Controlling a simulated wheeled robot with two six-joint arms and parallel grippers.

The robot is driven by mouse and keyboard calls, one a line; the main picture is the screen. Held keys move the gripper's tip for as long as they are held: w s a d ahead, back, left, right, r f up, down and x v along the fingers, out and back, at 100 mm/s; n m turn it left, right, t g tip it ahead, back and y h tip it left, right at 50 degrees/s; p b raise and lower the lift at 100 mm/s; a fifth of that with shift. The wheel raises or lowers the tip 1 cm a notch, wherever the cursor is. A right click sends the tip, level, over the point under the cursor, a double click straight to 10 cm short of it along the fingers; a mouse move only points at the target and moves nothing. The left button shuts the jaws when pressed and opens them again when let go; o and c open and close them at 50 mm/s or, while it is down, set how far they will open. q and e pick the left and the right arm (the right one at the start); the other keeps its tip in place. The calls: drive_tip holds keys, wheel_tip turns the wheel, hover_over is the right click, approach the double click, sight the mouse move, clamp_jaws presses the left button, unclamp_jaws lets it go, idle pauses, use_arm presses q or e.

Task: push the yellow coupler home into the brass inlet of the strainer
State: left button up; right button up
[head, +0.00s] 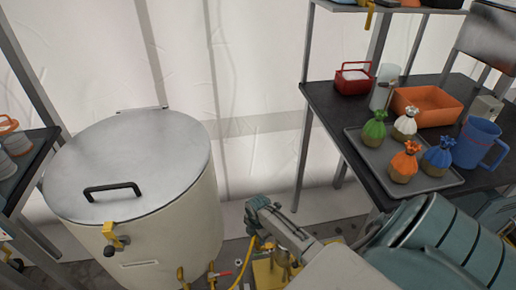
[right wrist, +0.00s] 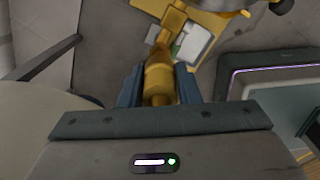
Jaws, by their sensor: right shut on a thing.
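My right gripper (right wrist: 158,88) is shut on the yellow coupler (right wrist: 158,76), which sits between its two blue-grey fingers in the right wrist view. Just beyond the coupler, in line with it, is a narrower brass-coloured piece (right wrist: 172,22), which looks like the inlet. I cannot tell how deep the coupler sits on it. Rounded metal at the top edge may be part of the strainer. In the head view my right gripper (head: 254,222) points down beside the tank, and the coupler is hard to make out there. My left gripper is not in view.
A large cream tank (head: 150,235) with a grey lid stands at the left. A yellow hose (head: 243,262) runs below my gripper, beside a yellow base (head: 268,273). At the right, a black table (head: 325,98) holds a tray (head: 362,143) with several tied bags and a blue jug (head: 475,143).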

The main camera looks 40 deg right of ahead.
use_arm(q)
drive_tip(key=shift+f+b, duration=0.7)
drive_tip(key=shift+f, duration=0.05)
use_arm(e)
drive_tip(key=shift+f, duration=1.35)
drive_tip(key=o, duration=1)
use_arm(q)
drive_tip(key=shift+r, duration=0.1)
use_arm(e)
drive_tip(key=shift+r, duration=0.25)
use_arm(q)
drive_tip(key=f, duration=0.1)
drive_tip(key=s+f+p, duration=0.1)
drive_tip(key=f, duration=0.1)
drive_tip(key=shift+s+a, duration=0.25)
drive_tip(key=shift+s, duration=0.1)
use_arm(e)
wheel_tip(320, 180, up, 10)
drive_tip(key=shift+r, duration=0.2)
